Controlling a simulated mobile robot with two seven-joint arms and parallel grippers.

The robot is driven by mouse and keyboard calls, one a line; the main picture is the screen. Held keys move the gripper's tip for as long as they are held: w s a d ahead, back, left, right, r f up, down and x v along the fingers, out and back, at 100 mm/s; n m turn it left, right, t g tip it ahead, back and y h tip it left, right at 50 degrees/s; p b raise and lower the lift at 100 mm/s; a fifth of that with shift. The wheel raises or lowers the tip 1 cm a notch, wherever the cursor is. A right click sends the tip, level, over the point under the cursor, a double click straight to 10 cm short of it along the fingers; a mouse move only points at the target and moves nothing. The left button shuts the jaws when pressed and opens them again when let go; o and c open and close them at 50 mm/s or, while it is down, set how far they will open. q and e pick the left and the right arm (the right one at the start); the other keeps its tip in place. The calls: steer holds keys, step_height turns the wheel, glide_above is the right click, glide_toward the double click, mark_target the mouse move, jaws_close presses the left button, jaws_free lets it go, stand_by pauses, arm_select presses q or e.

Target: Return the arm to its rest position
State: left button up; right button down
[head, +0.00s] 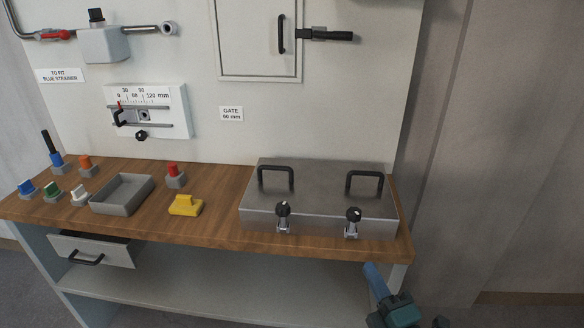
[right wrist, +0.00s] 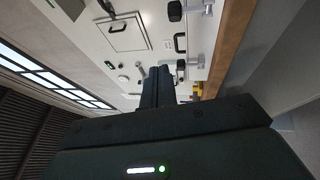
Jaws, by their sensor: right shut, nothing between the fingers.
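My right gripper (head: 373,272) is at the bottom right of the head view, in front of the workbench's right front corner and apart from it. Its fingers are together with nothing between them. In the right wrist view, the shut dark fingers (right wrist: 157,84) point toward the panel and bench, which appear turned sideways. My left gripper is in neither view.
The wooden bench (head: 215,220) carries a grey metal box (head: 325,185) with two handles and two black-knobbed clamps at its right end. A grey tray (head: 122,194), a yellow block (head: 186,206) and several coloured knobs stand left. An open drawer (head: 92,250) juts out below.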

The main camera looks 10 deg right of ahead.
steer(key=s+a+f+m+g, duration=0.3)
steer(key=s+f+m+g, duration=0.1)
steer(key=s+f+m, duration=0.2)
steer(key=s+a+f+m+g, duration=0.4)
steer(key=s+f+m+g, duration=0.1)
steer(key=f+m, duration=0.4)
steer(key=s+m+p, duration=0.1)
steer(key=m, duration=0.1)
steer(key=shift+a+f+m+g+y, duration=0.15)
steer(key=shift+a+m+g+y, duration=0.15)
